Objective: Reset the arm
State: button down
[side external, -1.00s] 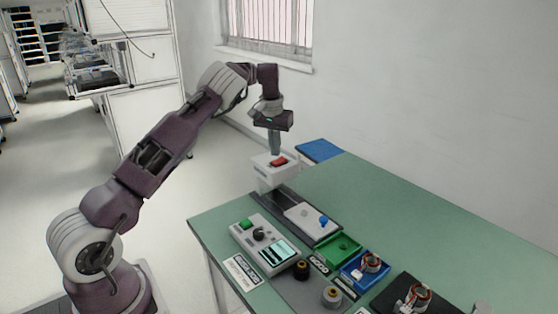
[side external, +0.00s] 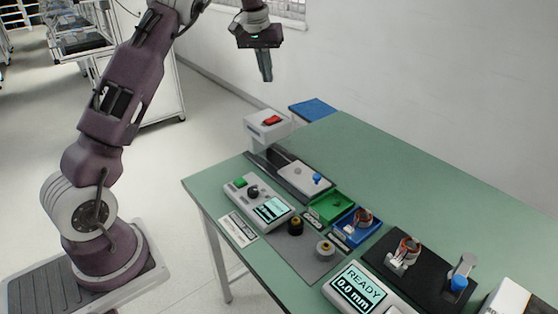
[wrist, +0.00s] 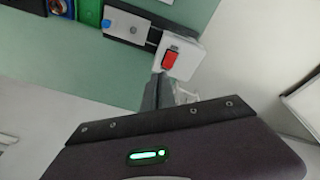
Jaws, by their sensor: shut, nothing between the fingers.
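My gripper (side external: 266,76) hangs pointing down at the top middle of the side external view, shut and empty. It is well above the white box with the red switch (side external: 270,121) and touches nothing. In the wrist view my shut gripper (wrist: 160,76) shows beside the same white box, whose red switch (wrist: 170,58) is in view. The upper part of my arm is cut off by the top edge of the side external view.
The green table (side external: 400,170) holds a tester with a green button (side external: 262,200), a green tray (side external: 331,206), a blue tray (side external: 357,228) with a stator, a black fixture (side external: 428,280) with another stator, and a display reading READY 0.0 mm (side external: 358,288). The air around my gripper is clear.

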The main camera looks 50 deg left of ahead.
jog(key=s+d+r+m+t+h, duration=0.1)
jog(key=s+d+r, duration=0.4)
jog(key=s+d, duration=0.25)
jog(key=s+d+r+m+t+h, duration=0.1)
jog(key=s+d+r, duration=0.4)
jog(key=s+d, duration=0.25)
jog(key=s+d+f+m, duration=0.2)
jog(key=s+d, duration=0.3)
jog(key=s, duration=0.5)
jog(key=s+d+f+m+t+y, duration=0.1)
jog(key=s+d+f, duration=0.4)
jog(key=s, duration=0.5)
jog(key=shift+s+d+f+m+y, duration=0.15)
jog(key=shift+d+f+m+y, duration=0.2)
jog(key=shift+m, duration=0.45)
